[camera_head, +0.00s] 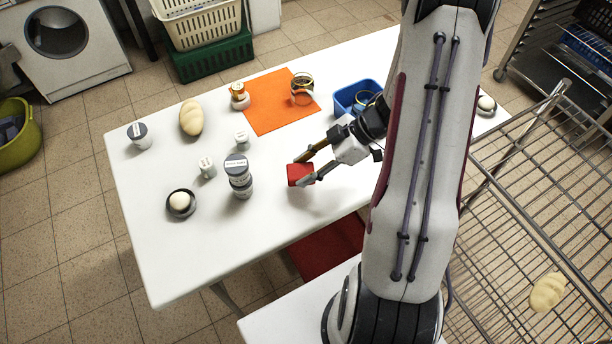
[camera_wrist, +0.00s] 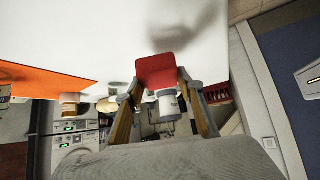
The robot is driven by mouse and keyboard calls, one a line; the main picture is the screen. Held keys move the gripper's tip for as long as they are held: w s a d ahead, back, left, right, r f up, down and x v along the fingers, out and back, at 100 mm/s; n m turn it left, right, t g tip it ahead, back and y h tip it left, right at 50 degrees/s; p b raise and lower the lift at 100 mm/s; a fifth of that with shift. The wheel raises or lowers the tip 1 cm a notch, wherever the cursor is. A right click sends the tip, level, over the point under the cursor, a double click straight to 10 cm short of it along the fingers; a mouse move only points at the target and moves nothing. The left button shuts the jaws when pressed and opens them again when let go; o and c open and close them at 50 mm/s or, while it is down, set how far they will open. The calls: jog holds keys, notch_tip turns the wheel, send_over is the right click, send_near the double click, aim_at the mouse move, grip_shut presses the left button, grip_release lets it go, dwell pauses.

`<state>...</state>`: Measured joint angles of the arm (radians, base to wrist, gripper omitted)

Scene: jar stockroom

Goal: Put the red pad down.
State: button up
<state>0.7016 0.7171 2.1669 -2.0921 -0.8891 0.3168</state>
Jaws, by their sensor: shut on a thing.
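The red pad (camera_head: 300,174) is a small red block. My gripper (camera_head: 304,169) is shut on it, with the pad between its fingertips over the middle of the white table (camera_head: 285,225). The pad looks held a little above the tabletop; a shadow lies below it. In the wrist view the red pad (camera_wrist: 157,71) shows at the tips of my gripper (camera_wrist: 160,82), with the white tabletop beyond it. The pad's underside is hidden in the head view.
Left of the pad stand dark-lidded stacked jars (camera_head: 239,178) and small white jars (camera_head: 207,167). An orange mat (camera_head: 268,112) lies behind, beside a blue bin (camera_head: 343,101). A dark dish (camera_head: 181,212) holds a pale round thing.

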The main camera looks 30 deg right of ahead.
jog(key=shift+f, duration=0.15)
jog(key=shift+f, duration=1.95)
jog(key=shift+f, duration=0.1)
jog(key=o, duration=1)
jog(key=v, duration=1.2)
jog(key=shift+d, duration=0.1)
jog(key=shift+w, duration=0.1)
